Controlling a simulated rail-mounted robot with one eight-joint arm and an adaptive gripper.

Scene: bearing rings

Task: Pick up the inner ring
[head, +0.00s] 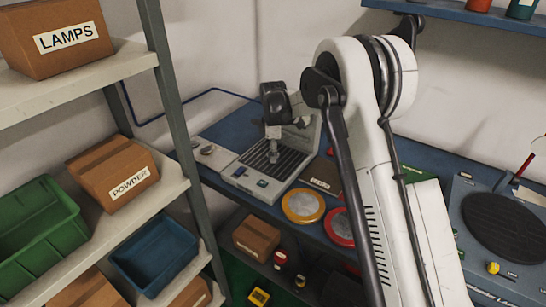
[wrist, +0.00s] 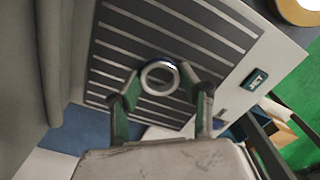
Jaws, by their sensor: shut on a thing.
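The inner ring (wrist: 160,77) is a small shiny metal ring seen from above in the wrist view, over a dark bed with light slots (wrist: 108,70). My gripper (wrist: 160,82) has its two fingers, with green inner sides, closed on opposite sides of the ring. In the head view my gripper (head: 273,157) is small and points down over the slotted bed (head: 284,168) of the grey-white machine. The ring cannot be made out there. I cannot tell whether the ring touches the bed or hangs just above it.
The machine stands on a blue bench (head: 234,134). An orange-rimmed round tin (head: 303,206) and a red-rimmed one (head: 340,228) lie in front of it. A shelf with boxes and a green bin (head: 38,222) stands at the left. A grey upright part borders the bed in the wrist view.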

